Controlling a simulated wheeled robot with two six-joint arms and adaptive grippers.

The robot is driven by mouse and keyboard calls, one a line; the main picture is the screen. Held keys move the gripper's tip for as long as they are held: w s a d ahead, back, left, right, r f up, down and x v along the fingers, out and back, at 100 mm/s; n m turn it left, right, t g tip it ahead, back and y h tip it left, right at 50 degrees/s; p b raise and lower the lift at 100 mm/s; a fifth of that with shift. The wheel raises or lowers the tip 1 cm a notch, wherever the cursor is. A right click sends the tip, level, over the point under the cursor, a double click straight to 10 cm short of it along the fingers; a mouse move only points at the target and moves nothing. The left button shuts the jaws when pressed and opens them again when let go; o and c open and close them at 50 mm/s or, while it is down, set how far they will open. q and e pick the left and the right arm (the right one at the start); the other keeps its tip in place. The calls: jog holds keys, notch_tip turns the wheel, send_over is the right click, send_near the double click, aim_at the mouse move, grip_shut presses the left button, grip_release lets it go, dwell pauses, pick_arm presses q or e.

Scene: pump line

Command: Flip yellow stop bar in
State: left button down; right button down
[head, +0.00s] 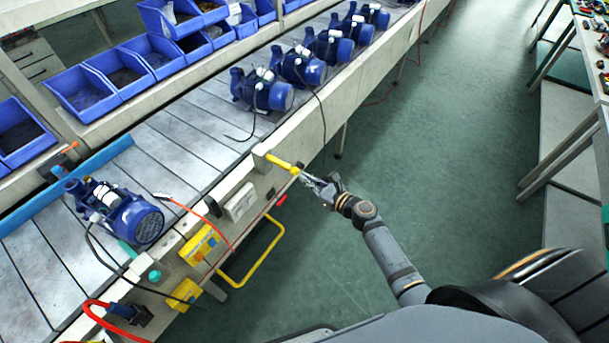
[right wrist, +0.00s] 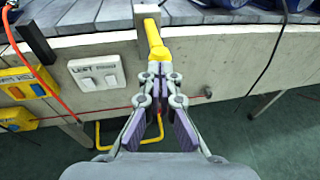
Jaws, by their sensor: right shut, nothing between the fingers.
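The yellow stop bar (head: 281,162) sits on a pale block at the conveyor's near edge and sticks out from the belt toward the aisle. In the right wrist view the bar (right wrist: 155,38) points toward me, and its near end is partly hidden by my fingers. My right gripper (head: 308,179) is at the bar's outer end. In the right wrist view its fingertips (right wrist: 160,70) are shut together with nothing between them. I cannot tell whether they touch the bar. My left gripper is not in view.
A blue pump (head: 125,215) stands on the conveyor (head: 175,155) left of the bar; several more stand beyond it. A white switch box (head: 240,202), yellow boxes (head: 200,244) and a yellow tube handle (head: 262,262) are on the conveyor's side. The green floor (head: 420,170) is clear on the right.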

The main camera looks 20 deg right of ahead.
aim_at(279, 164)
jog(key=shift+w+a+f, duration=0.2)
jog(key=shift+w+a, duration=0.1)
jog(key=shift+w, duration=0.35)
jog(key=w+a, duration=0.2)
jog(key=w+a+b, duration=0.1)
jog(key=w+a, duration=0.1)
jog(key=w, duration=0.1)
jog(key=w+a, duration=0.2)
jog(key=w, duration=0.1)
jog(key=shift+w+a+b, duration=0.15)
jog(key=shift+a+b, duration=0.05)
jog(key=shift+b, duration=0.1)
jog(key=shift+r, duration=0.1)
